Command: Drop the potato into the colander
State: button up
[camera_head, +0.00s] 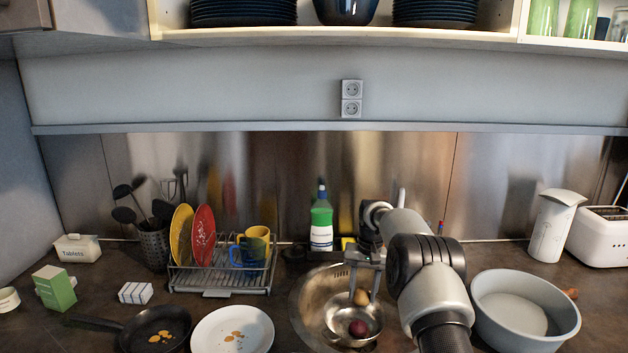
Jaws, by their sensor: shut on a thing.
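The potato (361,297) is small and yellow-brown. It sits between the fingertips of my gripper (361,293), which is shut on it. In this view the potato lies over the inside of a shiny metal bowl, the colander (337,316), in the sink. I cannot tell its exact height above the bowl. A dark red round vegetable (357,328) lies in the colander, just in front of the potato in the picture. My arm comes in from the lower right and hides the right side of the sink.
The round metal sink (303,302) surrounds the colander. A green bottle (321,222) stands behind it. A dish rack (222,277) and a white plate (232,332) are at left, a large grey basin (555,317) at right. Cabinet shelves hang above.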

aim_at(366, 293)
jog(key=shift+w+f, duration=0.25)
jog(key=shift+f, duration=0.3)
jog(key=shift+f+b, duration=1.7)
jog(key=shift+f, duration=1)
jog(key=o, duration=1.2)
jog(key=r+p, duration=0.1)
jog(key=r, duration=1)
jog(key=d+r+p, duration=0.1)
jog(key=r, duration=0.5)
jog(key=shift+s+r+p, duration=0.1)
jog(key=shift+r+p, duration=0.1)
jog(key=shift+p, duration=0.15)
